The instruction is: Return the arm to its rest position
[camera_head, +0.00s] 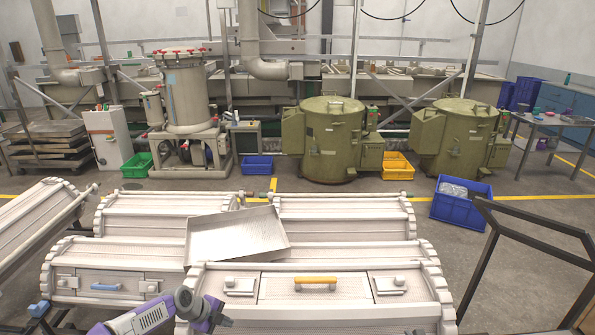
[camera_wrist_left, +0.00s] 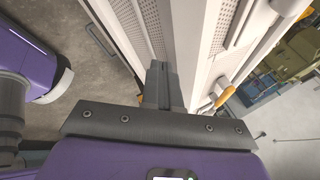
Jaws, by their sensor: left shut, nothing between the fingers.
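My left arm comes in at the bottom of the head view. Its purple wrist and small dark gripper (camera_head: 222,320) are in front of the nearest white barrel (camera_head: 215,308), close to its lower left part. In the left wrist view the gripper's fingers (camera_wrist_left: 158,78) are together with nothing between them. They point toward a pale perforated barrel panel (camera_wrist_left: 198,50); whether they touch it I cannot tell. An orange handle (camera_head: 315,281) on the nearest barrel's lid is to the right of the gripper. My right gripper is in neither view.
Several white barrels lie close together, with a shallow metal tray (camera_head: 238,236) tilted on top. A blue handle (camera_head: 106,287) is on a barrel at left. A dark metal frame (camera_head: 530,228) stands at right. A blue crate (camera_head: 461,202) and two green drums stand farther back, with open floor between.

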